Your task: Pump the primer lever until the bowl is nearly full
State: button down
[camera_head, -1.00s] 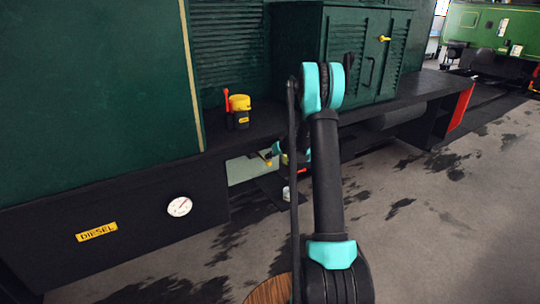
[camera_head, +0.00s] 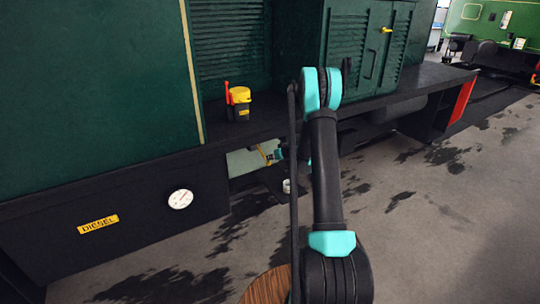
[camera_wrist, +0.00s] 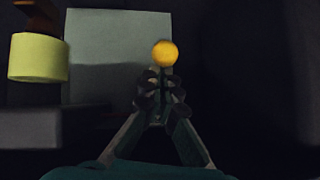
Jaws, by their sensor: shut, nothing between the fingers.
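A yellow ball knob (camera_wrist: 165,53) shows in the wrist view, just past my fingertips, in front of a pale grey panel (camera_wrist: 115,30). In the head view a thin yellow lever (camera_head: 264,154) shows under the running board, by the same pale panel. My gripper (camera_wrist: 161,90) is shut and empty, its fingertips close below the knob; I cannot tell whether they touch it. A pale yellow cylinder (camera_wrist: 38,58), perhaps the bowl, hangs at upper left in the wrist view; its fill level is unclear. My arm hides part of this area in the head view.
A yellow-topped black canister (camera_head: 239,103) with a red handle stands on the running board (camera_head: 410,92). A round white gauge (camera_head: 180,199) and a DIESEL plate (camera_head: 98,224) are on the dark side panel. A small white container (camera_head: 287,186) is below. Open floor lies in front.

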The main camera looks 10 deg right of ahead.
jog(key=shift+s+f, duration=0.1)
jog(key=shift+f, duration=0.9)
